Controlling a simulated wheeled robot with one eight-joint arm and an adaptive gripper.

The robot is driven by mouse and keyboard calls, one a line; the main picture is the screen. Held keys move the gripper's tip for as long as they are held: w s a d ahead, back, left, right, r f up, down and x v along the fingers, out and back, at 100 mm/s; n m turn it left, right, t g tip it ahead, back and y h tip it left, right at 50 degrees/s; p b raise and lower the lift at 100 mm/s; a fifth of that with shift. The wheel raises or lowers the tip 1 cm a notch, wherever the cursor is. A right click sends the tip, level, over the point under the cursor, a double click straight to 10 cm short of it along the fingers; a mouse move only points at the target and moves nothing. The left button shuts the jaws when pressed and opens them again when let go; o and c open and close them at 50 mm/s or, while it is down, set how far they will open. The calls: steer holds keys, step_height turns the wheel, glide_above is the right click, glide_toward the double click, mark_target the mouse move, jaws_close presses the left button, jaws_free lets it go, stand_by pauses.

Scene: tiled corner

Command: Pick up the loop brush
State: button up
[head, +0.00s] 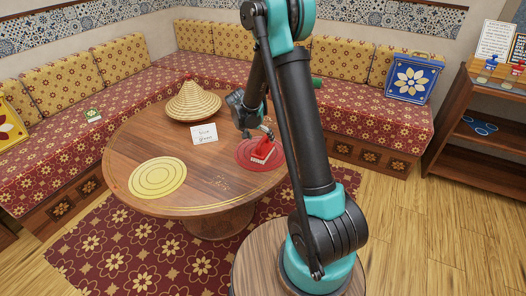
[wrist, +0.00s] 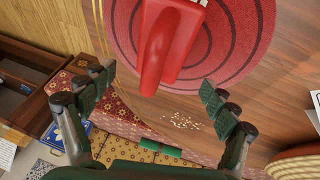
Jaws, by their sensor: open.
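The loop brush (head: 263,153) is red with a loop handle and a pale underside. It rests on the round red mat (head: 242,150) on the right of the wooden table. In the wrist view the brush (wrist: 166,45) is at the top centre, its handle towards me, with the ringed red mat (wrist: 233,52) behind it. My gripper (wrist: 157,84) is open and empty, its fingers spread to either side below the brush in that picture. In the head view my gripper (head: 259,132) is just above and behind the brush; my arm hides part of the mat.
The round wooden table (head: 200,192) also holds a yellow ringed mat (head: 157,178), a woven cone (head: 193,102), a white card (head: 204,133) and scattered crumbs (wrist: 180,122). Patterned benches surround its far side. A blue box (head: 414,78) and a shelf (head: 478,128) stand right.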

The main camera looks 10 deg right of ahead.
mark_target(264, 145)
steer(key=shift+s+x, duration=0.2)
steer(key=shift+x, duration=2.4)
steer(key=shift+a, duration=0.15)
steer(key=c, duration=1.3)
